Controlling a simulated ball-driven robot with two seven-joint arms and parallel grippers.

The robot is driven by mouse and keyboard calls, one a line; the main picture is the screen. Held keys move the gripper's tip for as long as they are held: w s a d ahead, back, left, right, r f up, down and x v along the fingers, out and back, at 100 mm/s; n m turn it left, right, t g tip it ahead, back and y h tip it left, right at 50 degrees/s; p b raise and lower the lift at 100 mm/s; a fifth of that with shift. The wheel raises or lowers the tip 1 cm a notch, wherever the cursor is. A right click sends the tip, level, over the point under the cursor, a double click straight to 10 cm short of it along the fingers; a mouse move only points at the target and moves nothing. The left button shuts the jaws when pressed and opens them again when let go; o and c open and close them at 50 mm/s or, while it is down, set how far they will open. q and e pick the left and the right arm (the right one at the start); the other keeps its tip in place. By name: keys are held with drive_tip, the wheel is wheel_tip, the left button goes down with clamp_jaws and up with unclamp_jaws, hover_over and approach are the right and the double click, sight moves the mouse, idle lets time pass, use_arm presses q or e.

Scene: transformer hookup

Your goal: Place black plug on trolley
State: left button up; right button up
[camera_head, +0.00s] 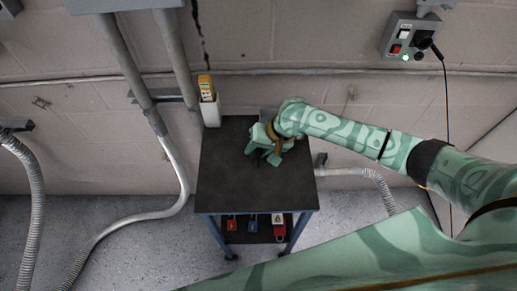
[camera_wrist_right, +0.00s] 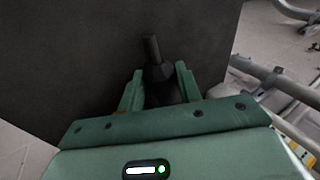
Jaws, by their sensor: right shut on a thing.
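The trolley (camera_head: 226,182) stands against the wall in the middle of the head view, with a flat black top and a lower shelf. My right gripper (camera_head: 268,148) is over the back part of the trolley top. In the right wrist view, my right gripper (camera_wrist_right: 158,84) is shut on the black plug (camera_wrist_right: 153,50), whose dark shaft sticks out past the two green fingers. The dark trolley top (camera_wrist_right: 85,65) fills the background there. I cannot tell whether the plug touches it. In the head view the plug is not distinguishable. My left gripper is not in view.
A white and yellow device (camera_head: 208,100) stands at the trolley's back left corner. A grey wall box (camera_head: 405,37) with a green light and a black cable is at upper right. Red and blue items (camera_head: 252,224) sit on the lower shelf. The trolley top's front is clear.

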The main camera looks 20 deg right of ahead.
sight(259, 149)
drive_tip(key=shift+s+d+f, duration=0.1)
drive_tip(key=shift+s+f, duration=0.45)
drive_tip(key=shift+f, duration=0.25)
drive_tip(key=o, duration=0.8)
drive_tip(key=shift+o, duration=0.2)
drive_tip(key=shift+w+r, duration=0.15)
drive_tip(key=shift+r, duration=0.1)
drive_tip(key=r, duration=0.1)
drive_tip(key=d+r+p, duration=0.1)
drive_tip(key=r, duration=0.1)
drive_tip(key=d+r+p, duration=0.1)
drive_tip(key=r, duration=0.1)
drive_tip(key=shift+r, duration=0.2)
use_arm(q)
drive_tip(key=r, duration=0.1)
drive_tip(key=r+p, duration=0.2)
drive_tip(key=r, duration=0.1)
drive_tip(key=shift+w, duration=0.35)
use_arm(e)
drive_tip(key=v, duration=0.7)
